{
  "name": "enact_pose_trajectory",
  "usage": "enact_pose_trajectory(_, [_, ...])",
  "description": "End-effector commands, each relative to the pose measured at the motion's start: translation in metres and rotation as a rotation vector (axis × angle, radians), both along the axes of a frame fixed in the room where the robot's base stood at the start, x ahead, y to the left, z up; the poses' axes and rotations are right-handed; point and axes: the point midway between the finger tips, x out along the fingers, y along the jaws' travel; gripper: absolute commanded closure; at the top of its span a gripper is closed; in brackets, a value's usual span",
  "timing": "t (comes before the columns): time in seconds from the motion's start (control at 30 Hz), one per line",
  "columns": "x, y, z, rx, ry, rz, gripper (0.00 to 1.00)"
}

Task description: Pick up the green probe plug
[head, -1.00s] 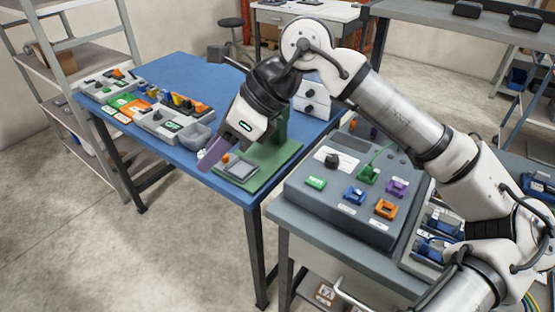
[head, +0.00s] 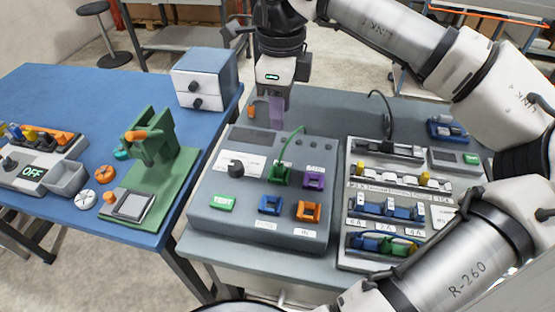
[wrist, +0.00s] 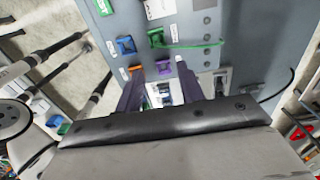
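The green probe plug (head: 280,174) sits in the top of the grey test box (head: 226,174), with a thin green cable rising from it. It also shows in the wrist view (wrist: 156,38), beyond my fingertips, its cable running right. My gripper (head: 277,118) points down above the back part of the box, behind the green plug and apart from it. In the wrist view its two purple fingers (wrist: 159,70) are spread with nothing held between them.
Blue (head: 270,205), purple (head: 313,180) and orange (head: 308,211) plugs sit close by the green one. A tray of connectors (head: 345,215) lies to the right. A green fixture (head: 150,200) and a small drawer unit (head: 203,80) stand on the blue table at left.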

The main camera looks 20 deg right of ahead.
Motion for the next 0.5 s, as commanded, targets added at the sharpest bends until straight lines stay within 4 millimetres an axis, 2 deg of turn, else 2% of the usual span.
enact_pose_trajectory(0.4, [0.000, 0.001, -0.074, 0.001, 0.001, 0.001, 0.62])
enact_pose_trajectory(0.5, [0.000, 0.001, -0.083, 0.001, 0.000, 0.002, 0.62])
